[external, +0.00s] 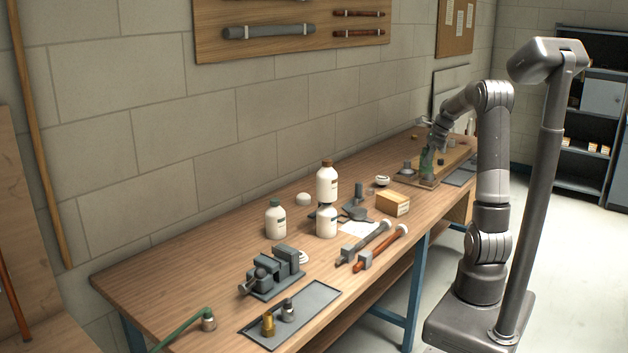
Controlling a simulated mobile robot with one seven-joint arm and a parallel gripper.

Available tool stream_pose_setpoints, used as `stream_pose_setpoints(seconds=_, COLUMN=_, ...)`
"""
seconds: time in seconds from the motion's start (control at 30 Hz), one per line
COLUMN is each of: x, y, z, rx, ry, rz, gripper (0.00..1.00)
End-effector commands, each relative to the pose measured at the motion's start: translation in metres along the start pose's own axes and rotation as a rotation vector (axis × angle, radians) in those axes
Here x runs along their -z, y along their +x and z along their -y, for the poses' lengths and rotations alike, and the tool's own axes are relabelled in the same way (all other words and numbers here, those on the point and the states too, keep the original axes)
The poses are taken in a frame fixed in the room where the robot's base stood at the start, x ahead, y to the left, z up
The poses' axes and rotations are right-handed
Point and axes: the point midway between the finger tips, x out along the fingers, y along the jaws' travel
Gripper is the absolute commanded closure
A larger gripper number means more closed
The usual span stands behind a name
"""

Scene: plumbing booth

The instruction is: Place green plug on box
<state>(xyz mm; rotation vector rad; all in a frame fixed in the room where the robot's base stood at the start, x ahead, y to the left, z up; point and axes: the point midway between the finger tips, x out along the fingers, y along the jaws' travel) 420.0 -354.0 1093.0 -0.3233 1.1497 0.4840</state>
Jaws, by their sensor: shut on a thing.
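A small cardboard-coloured box (392,204) sits on the workbench, right of the white bottles. My gripper (430,152) is at the far end of the bench, behind the box and up to its right. It points down and is shut on a green thing, which looks like the green plug (427,164). The plug is small in the picture and partly covered by my gripper. It is over a wooden board with fittings, apart from the box. I cannot tell whether it touches the board.
The wooden board (404,179) carries grey fittings. Some bare bench surrounds the box.

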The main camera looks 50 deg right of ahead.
Motion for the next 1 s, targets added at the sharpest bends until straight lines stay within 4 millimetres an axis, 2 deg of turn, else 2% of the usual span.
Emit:
stream_pose_setpoints(seconds=0.07, x=-0.008, y=0.002, z=-0.004, rx=-0.012, ry=-0.032, rz=0.003, gripper=0.90)
stream_pose_setpoints(seconds=0.17, x=-0.018, y=0.014, z=-0.005, rx=-0.019, ry=-0.043, rz=0.003, gripper=0.90)
stream_pose_setpoints(seconds=0.4, x=-0.055, y=0.064, z=-0.004, rx=-0.019, ry=-0.042, rz=0.004, gripper=0.90)
stream_pose_setpoints(seconds=0.6, x=-0.079, y=0.097, z=-0.003, rx=-0.017, ry=-0.040, rz=0.004, gripper=0.90)
stream_pose_setpoints(seconds=0.8, x=-0.086, y=0.108, z=-0.002, rx=-0.014, ry=-0.037, rz=0.003, gripper=0.90)
stream_pose_setpoints(seconds=1.0, x=-0.077, y=0.130, z=-0.002, rx=-0.016, ry=-0.034, rz=0.003, gripper=0.90)
